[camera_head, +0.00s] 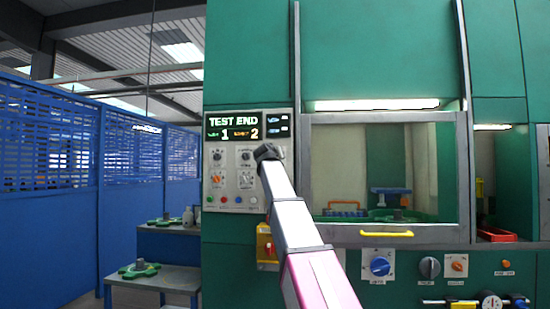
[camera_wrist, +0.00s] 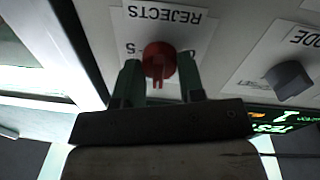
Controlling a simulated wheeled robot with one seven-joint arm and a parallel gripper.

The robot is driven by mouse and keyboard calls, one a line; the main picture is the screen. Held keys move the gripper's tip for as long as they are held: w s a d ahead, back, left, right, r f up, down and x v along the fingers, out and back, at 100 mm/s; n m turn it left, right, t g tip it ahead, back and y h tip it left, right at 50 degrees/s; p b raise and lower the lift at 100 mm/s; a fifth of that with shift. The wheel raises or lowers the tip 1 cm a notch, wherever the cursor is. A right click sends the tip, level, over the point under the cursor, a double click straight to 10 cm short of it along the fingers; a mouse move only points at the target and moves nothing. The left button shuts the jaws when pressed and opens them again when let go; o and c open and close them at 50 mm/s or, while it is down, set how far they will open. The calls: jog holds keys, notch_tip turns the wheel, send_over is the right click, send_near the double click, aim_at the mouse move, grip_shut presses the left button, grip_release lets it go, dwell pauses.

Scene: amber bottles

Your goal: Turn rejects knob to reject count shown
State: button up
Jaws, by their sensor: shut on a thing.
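The red rejects knob (camera_wrist: 158,58) is in the wrist view, on a white plate (camera_wrist: 195,32) whose word REJECTS appears upside down. My gripper (camera_wrist: 160,72) has one finger on each side of the knob and is shut on it. The knob's ridge points down in this view. My arm hides the knob there.
A grey knob (camera_wrist: 288,80) with a partly visible label ending in ODE sits right of my gripper in the wrist view. The control panel (camera_head: 222,188) carries other knobs and buttons. A windowed door with a yellow handle (camera_head: 386,234) stands right of my arm.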

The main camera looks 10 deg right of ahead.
jog(key=shift+n, duration=1.6)
jog(key=o, duration=0.9)
jog(key=shift+s, duration=0.1)
jog(key=v, duration=1)
jog(key=shift+s+a+f, duration=0.1)
jog(key=shift+s+f, duration=0.05)
jog(key=shift+s, duration=0.15)
